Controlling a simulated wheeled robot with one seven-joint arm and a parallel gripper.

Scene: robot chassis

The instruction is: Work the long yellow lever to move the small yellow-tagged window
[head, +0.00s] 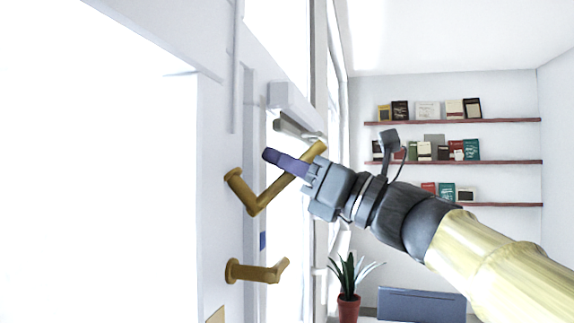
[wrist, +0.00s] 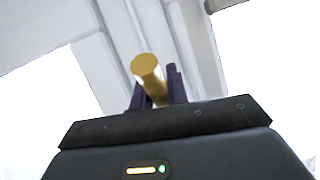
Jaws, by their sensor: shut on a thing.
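The long yellow lever (head: 268,195) is a bent brass-yellow bar. It is mounted on the white frame at left and slopes up to the right. My gripper (head: 285,162) reaches in from the right, its dark purple fingers across the lever's upper part. In the wrist view my gripper (wrist: 157,88) is shut on the lever (wrist: 149,70), whose round end shows between the two fingers. I cannot tell which pane is the small yellow-tagged window; no yellow tag is clear.
A shorter yellow handle (head: 255,271) sits below the lever on the same frame. A blue patch (head: 262,241) lies between them. A potted plant (head: 348,306) and a blue-grey panel (head: 421,304) stand low behind, before shelves of books (head: 453,121).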

